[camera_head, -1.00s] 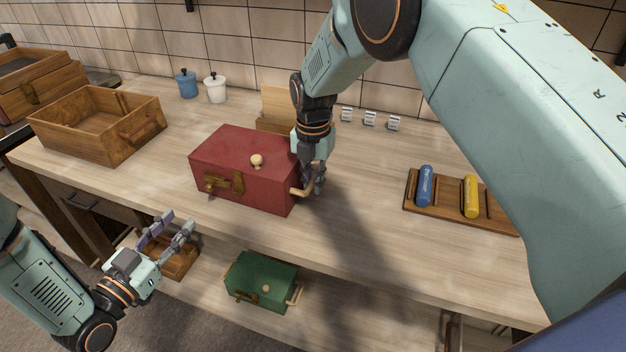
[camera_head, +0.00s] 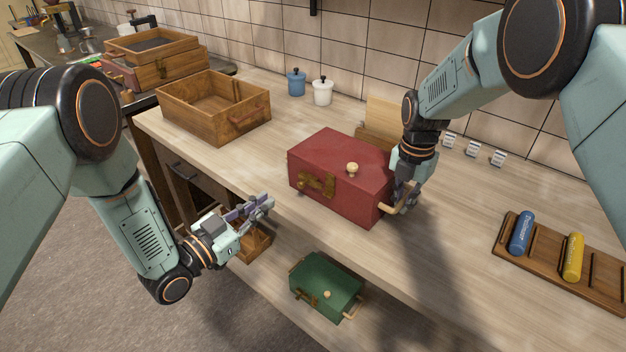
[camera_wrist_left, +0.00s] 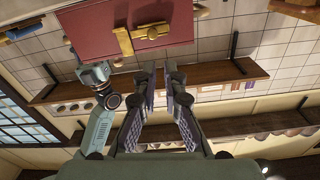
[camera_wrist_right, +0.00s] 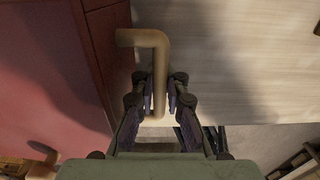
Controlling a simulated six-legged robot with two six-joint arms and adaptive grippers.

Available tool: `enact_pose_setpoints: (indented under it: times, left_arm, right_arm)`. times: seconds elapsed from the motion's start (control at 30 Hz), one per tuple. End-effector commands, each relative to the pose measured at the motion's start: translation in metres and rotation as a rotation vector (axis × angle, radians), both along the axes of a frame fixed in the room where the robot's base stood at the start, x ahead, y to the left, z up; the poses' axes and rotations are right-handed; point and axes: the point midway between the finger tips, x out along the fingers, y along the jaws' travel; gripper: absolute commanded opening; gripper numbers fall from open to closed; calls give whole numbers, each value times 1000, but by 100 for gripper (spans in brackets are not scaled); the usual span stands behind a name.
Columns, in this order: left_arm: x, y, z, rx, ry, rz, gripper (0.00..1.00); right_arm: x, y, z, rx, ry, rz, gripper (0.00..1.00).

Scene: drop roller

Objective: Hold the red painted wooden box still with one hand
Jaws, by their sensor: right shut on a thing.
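The red painted wooden box (camera_head: 335,180) stands closed on the light wood counter, with a brass latch on its front and a pale knob on its lid. My right gripper (camera_head: 401,204) is at the box's right side, shut on its pale wooden side handle (camera_wrist_right: 155,70), which shows between the fingers in the right wrist view. My left gripper (camera_head: 268,206) is open and empty, in front of the counter edge and lower left of the box. The left wrist view shows the box (camera_wrist_left: 130,27) beyond the open fingers (camera_wrist_left: 160,85).
A green box (camera_head: 325,288) and a small wooden box (camera_head: 252,246) sit on the lower shelf. An open wooden drawer box (camera_head: 215,133) stands left on the counter. A blue roller (camera_head: 521,233) and a yellow roller (camera_head: 573,257) lie on a rack at right. The counter's front middle is clear.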

Motion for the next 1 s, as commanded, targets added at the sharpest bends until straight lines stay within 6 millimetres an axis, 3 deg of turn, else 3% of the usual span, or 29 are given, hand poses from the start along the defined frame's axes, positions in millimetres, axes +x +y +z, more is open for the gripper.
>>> enact_pose_setpoints:
  times: [0.1,0.2,0.3,0.4,0.7,1.0]
  left_arm:
    - [29,15,55,-8,-108,18,0]
    - [45,18,101,-15,-147,-55,0]
    - [51,16,127,-57,-67,-152,0]
    - [52,15,138,-87,37,-221,0]
    - [51,23,145,-140,404,-306,0]
    - [46,41,114,-189,809,-223,0]
  right_arm:
    - [0,0,1,0,-1,0,0]
    - [1,0,1,0,-1,0,0]
    - [1,0,1,0,-1,0,0]
    - [1,0,1,0,-1,0,0]
    - [1,0,1,0,-1,0,0]
    - [1,0,1,0,-1,0,0]
